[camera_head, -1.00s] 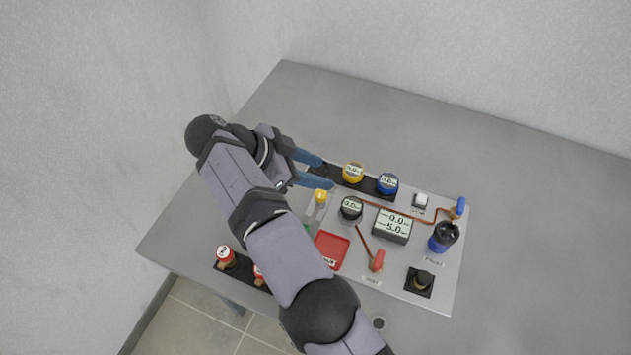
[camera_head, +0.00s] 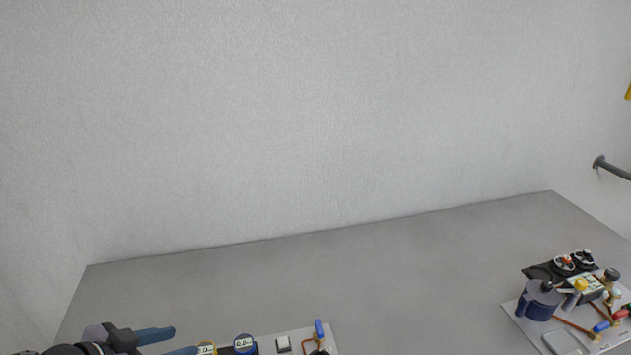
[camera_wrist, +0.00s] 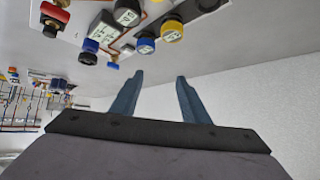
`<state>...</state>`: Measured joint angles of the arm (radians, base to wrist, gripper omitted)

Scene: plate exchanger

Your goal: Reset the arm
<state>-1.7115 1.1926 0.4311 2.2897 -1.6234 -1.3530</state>
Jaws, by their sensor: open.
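My gripper (camera_head: 165,342) is at the lower left of the head view, beside the near panel. Its two blue fingers are apart, with nothing seen between them. In the wrist view my gripper (camera_wrist: 158,82) is open too, its fingers pointing at the table surface and wall. Most of my arm is outside the head view.
The near panel (camera_head: 325,344) carries a yellow gauge (camera_head: 206,349), a blue gauge (camera_head: 244,343) and a switch (camera_head: 283,344). A second panel (camera_head: 514,310) with a dark blue vessel (camera_head: 538,300) stands at right. The grey table (camera_head: 400,270) is clear between them, with a wall behind.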

